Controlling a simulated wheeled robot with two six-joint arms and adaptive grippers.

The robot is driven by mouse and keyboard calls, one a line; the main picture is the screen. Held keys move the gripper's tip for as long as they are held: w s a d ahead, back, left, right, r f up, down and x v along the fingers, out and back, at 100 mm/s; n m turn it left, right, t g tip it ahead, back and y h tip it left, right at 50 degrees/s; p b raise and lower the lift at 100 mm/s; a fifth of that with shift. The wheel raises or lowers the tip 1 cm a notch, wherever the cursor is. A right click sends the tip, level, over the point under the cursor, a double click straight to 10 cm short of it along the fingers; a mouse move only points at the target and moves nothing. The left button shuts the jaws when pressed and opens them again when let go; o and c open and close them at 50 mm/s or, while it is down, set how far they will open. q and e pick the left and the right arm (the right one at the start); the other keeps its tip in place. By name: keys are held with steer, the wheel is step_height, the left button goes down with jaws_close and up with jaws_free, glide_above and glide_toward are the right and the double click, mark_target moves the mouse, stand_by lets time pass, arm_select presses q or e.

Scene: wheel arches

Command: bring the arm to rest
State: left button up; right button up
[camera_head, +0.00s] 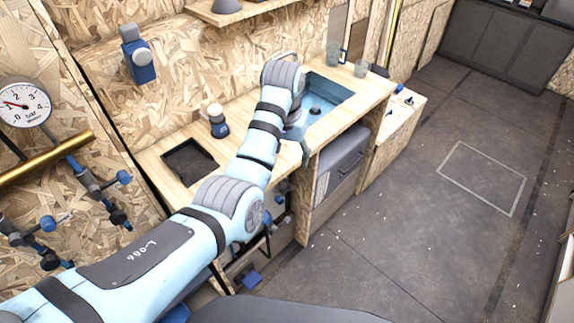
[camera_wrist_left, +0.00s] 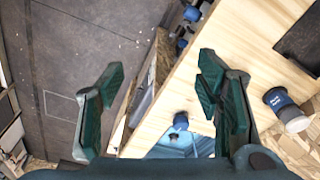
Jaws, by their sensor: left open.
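My left arm (camera_head: 225,205) comes in from the lower left of the head view and reaches over the wooden counter (camera_head: 185,135), bending near the sink (camera_head: 330,95). Its gripper is mostly hidden there behind my own wrist links. In the left wrist view my left gripper (camera_wrist_left: 162,76) shows two dark green fingers spread wide, with nothing between them. The gripper is above the counter's front edge; the counter and floor show past the fingers. My right gripper is in neither view.
A blue and white canister (camera_head: 218,122) stands on the counter by a black square opening (camera_head: 188,161). Clear cups (camera_head: 361,68) stand beyond the sink. A grey drawer unit (camera_head: 342,165) sits under the counter. The floor (camera_head: 420,215) at right is open.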

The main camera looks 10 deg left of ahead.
arm_select(q)
steer(key=s+a+f+n+t, duration=0.1)
steer(key=s+a+f, duration=0.55)
steer(key=f, duration=0.25)
steer(key=s+a+f+n, duration=0.1)
steer(key=s+a+f, duration=0.4)
steer(key=s+f, duration=0.25)
steer(key=s+a+r+t+y, duration=0.1)
steer(key=s+a, duration=0.2)
steer(key=s, duration=0.6)
steer(key=s+a+r, duration=0.1)
steer(key=s+a, duration=0.1)
steer(key=s, duration=0.7)
step_height(320, 180, down, 25)
steer(key=s+a+g+b, duration=0.1)
steer(key=s+a+b, duration=0.1)
steer(key=b, duration=0.1)
steer(key=s+f+g+b, duration=0.1)
steer(key=s+f+b, duration=0.1)
steer(key=s+f, duration=1.1)
steer(key=shift+s+a+f+b, duration=0.15)
steer(key=shift+s+a+b, duration=0.1)
steer(key=shift+a+b, duration=0.15)
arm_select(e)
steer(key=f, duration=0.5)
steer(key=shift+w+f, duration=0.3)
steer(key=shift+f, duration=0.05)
